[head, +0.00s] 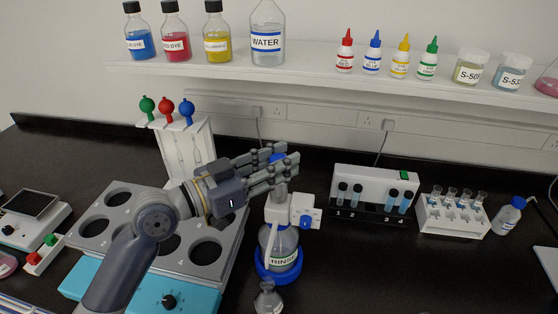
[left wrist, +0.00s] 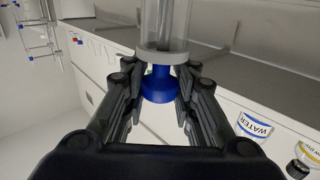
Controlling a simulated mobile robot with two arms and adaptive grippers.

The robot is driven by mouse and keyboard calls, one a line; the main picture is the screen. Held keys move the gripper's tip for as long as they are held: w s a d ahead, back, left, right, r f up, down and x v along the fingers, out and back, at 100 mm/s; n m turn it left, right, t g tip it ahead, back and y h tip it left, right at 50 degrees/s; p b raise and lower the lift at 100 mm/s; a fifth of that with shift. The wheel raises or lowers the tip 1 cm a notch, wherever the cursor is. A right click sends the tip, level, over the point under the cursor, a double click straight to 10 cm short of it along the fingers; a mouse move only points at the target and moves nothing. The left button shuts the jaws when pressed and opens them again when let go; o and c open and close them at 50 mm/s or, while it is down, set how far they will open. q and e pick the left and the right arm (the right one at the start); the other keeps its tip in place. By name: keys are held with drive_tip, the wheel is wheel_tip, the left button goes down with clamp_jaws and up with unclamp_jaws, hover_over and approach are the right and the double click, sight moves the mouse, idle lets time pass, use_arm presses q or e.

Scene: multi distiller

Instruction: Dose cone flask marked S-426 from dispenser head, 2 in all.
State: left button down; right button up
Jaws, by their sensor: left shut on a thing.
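The dispenser is a clear bottle (head: 284,243) with a partly readable "RINS…" label, standing in a blue base (head: 278,273). Its white dispenser head (head: 277,212) has a blue knob on the right side. A clear cylinder with a blue top (head: 279,158) rises above the head. My left gripper (head: 284,167) is shut on the blue top; in the left wrist view the blue top (left wrist: 160,86) sits between the fingers. A small glass cone flask (head: 267,299) stands in front of the dispenser, partly cut by the lower edge; no marking is readable. My right gripper is not in view.
A grey-topped block with round holes (head: 122,199) stands left, partly behind my arm. A pipette stand (head: 187,153) is behind it. A white tube unit (head: 374,188) and a tube rack (head: 453,216) stand right. A shelf (head: 300,62) holds bottles.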

sight(275, 159)
use_arm(q)
wheel_tip(275, 159, up, 3)
drive_tip(key=shift+r+p, duration=0.15)
drive_tip(key=shift+p, duration=0.65)
drive_tip(key=c, duration=1.2)
unclamp_jaws()
drive_tip(key=shift+c, duration=0.2)
drive_tip(key=shift+a, duration=0.1)
drive_tip(key=shift+s+a+f, duration=0.2)
drive_tip(key=shift+a, duration=0.1)
drive_tip(key=v, duration=1.1)
drive_tip(key=shift+s+r, duration=0.1)
